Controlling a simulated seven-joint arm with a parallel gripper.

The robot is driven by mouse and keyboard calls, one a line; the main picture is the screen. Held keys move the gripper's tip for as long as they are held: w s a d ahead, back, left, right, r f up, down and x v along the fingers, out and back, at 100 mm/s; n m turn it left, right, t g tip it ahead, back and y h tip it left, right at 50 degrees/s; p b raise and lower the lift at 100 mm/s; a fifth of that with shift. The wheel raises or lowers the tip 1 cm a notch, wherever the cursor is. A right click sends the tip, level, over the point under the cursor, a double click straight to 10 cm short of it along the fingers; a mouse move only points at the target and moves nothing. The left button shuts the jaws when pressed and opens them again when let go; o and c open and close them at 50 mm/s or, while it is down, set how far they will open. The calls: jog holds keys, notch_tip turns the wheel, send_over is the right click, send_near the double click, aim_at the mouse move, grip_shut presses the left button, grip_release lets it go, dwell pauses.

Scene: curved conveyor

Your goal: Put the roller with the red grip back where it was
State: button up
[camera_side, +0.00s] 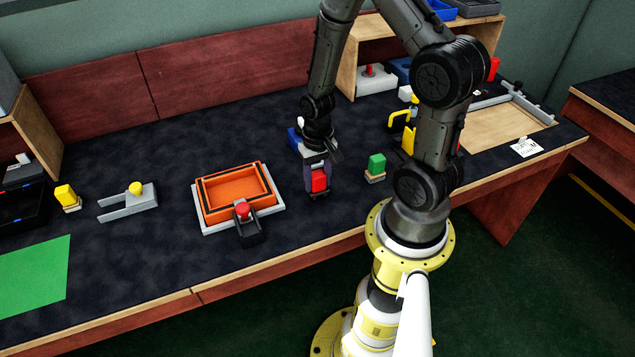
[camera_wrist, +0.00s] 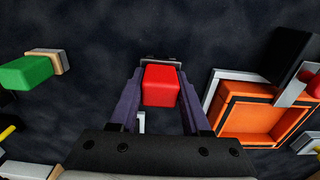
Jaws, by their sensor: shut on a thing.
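The roller's red grip (camera_side: 319,180) is between the fingers of my gripper (camera_side: 318,170), which is shut on it. In the wrist view the red grip (camera_wrist: 161,85) fills the space between the two purple-grey fingers. A dark and grey part of the roller shows just beyond the grip in that view. The roller is low over the dark bench top; I cannot tell whether it touches it. Much of the roller is hidden by the grip and fingers.
A green block on a wooden base (camera_side: 376,165) stands close on the right. An orange tray (camera_side: 236,203) on a grey plate lies to the left, with a red-knobbed black fixture (camera_side: 246,233) at its front. A blue object (camera_side: 294,140) is just behind my gripper. Bench between them is bare.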

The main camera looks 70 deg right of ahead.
jog(key=shift+f, duration=0.55)
jog(key=shift+f, duration=0.15)
jog(key=o, duration=1.2)
